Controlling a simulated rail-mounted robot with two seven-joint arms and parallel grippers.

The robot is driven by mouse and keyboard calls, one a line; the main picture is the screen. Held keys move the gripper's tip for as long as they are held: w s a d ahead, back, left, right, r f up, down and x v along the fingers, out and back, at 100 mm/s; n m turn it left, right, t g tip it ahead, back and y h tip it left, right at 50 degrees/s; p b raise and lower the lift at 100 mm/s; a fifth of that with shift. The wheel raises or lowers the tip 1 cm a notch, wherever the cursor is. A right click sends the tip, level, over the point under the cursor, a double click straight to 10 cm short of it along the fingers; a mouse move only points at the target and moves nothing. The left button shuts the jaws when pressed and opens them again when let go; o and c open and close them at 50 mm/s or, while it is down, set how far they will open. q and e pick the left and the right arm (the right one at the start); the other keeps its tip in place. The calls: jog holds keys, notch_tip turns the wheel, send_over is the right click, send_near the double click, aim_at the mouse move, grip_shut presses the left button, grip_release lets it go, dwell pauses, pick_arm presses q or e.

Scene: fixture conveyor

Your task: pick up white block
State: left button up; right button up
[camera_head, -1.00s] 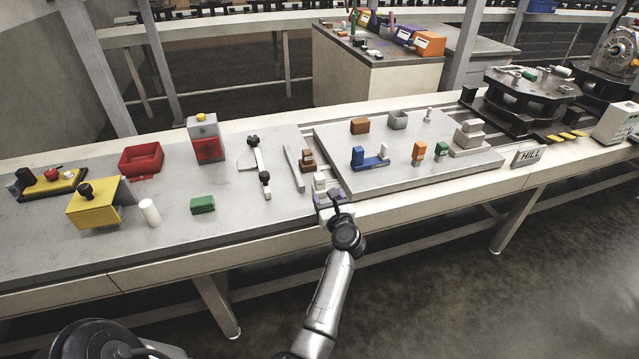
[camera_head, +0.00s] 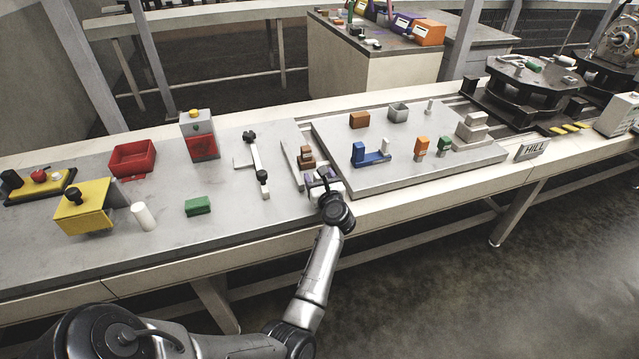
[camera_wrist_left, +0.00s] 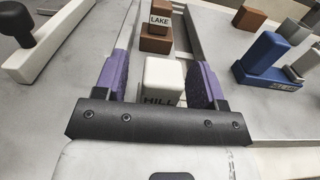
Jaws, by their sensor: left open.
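In the left wrist view, a white block (camera_wrist_left: 163,76) with a dark HILL label on its front stands between the two purple fingers of my left gripper (camera_wrist_left: 160,82). The fingers are open, one on each side of the block, with a small gap showing. In the head view, my left gripper (camera_head: 319,186) is at the left front corner of the raised grey plate, and the block is mostly hidden by it. My right gripper is in neither view.
Just beyond stands a brown stepped block (camera_head: 307,158) labelled LAKE, beside a pale bar (camera_head: 290,160). On the plate (camera_head: 385,182) are a blue piece (camera_head: 372,157) and several small blocks. A green block (camera_head: 198,206) and white cylinder (camera_head: 144,217) are at left.

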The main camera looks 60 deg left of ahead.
pick_arm(q)
jog(key=shift+d+f, duration=0.2)
jog(key=shift+d, duration=0.15)
jog(key=shift+c, duration=1.4)
jog(key=shift+a+r, duration=0.15)
jog(key=shift+a, duration=0.15)
jog(key=c, duration=0.4)
jog(key=shift+d, duration=0.15)
jog(key=c, duration=0.4)
jog(key=shift+o, duration=0.2)
